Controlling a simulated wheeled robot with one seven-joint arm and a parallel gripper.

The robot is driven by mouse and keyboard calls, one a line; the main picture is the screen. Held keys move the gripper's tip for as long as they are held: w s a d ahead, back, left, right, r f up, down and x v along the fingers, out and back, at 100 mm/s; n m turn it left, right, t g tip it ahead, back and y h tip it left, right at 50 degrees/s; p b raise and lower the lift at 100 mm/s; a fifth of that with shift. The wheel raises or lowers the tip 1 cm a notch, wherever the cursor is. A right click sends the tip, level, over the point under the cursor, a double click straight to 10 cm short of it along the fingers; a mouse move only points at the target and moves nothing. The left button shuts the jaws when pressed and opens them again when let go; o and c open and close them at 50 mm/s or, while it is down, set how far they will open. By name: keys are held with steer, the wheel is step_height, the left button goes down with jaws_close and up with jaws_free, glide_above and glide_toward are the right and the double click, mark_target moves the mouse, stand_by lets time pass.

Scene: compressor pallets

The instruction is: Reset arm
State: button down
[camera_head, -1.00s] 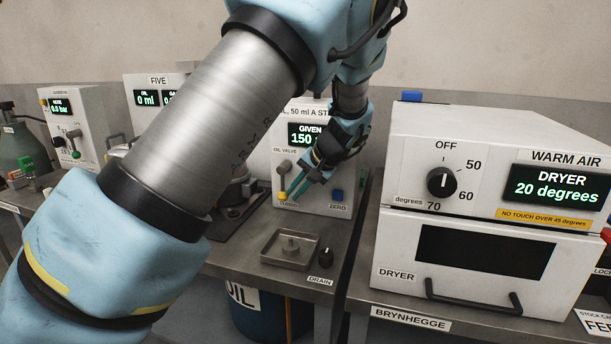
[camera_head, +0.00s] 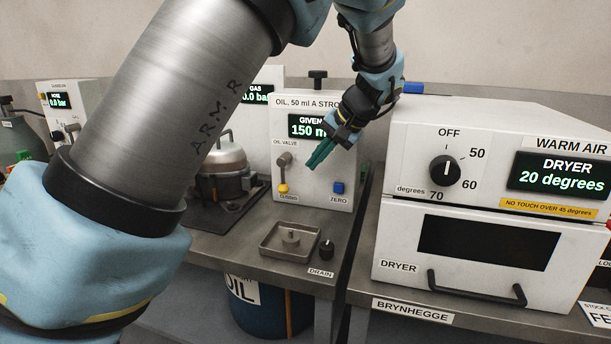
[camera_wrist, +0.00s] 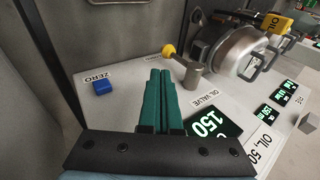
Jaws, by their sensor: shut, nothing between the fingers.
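My gripper (camera_head: 319,155) is shut and empty, its green fingers together. In the head view it hangs in front of the white oil unit (camera_head: 313,196), partly over its display, which reads "GIVEN 150 m" with the end covered. In the wrist view the shut fingers (camera_wrist: 160,85) point along the unit's panel, between the blue ZERO button (camera_wrist: 102,88) and the oil valve (camera_wrist: 187,72). The oil valve's lever (camera_head: 283,172) points down in the head view, its yellow knob at the label "CLOSED". I cannot tell the exact gap between the fingers and the panel.
The warm air dryer (camera_head: 480,200) stands at right, its display at 20 degrees. A compressor (camera_head: 224,170) sits left of the oil unit, partly behind my arm.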

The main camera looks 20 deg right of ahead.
mark_target(282, 166)
steer(key=shift+n+g, duration=0.6)
steer(key=shift+g, duration=0.3)
steer(key=a, duration=0.2)
steer(key=w+a+f, duration=0.1)
steer(key=a, duration=0.2)
steer(key=w+a, duration=0.1)
steer(key=a, duration=0.1)
steer(key=shift+w+a+f, duration=0.15)
steer(key=shift+a, duration=0.1)
steer(key=a+f+n+g+h, duration=0.1)
steer(key=a+f+n+g, duration=0.15)
steer(key=a, duration=0.95)
steer(key=s+a+f+n+h, duration=0.1)
steer(key=s+a+f+n, duration=0.1)
steer(key=s+a, duration=0.3)
steer(key=s+a+f+n+h+p, duration=0.1)
steer(key=s+a, duration=0.4)
steer(key=a, duration=0.9)
steer(key=shift+f+n+h, duration=0.5)
steer(key=shift+f+n, duration=0.05)
steer(key=shift+n, duration=0.1)
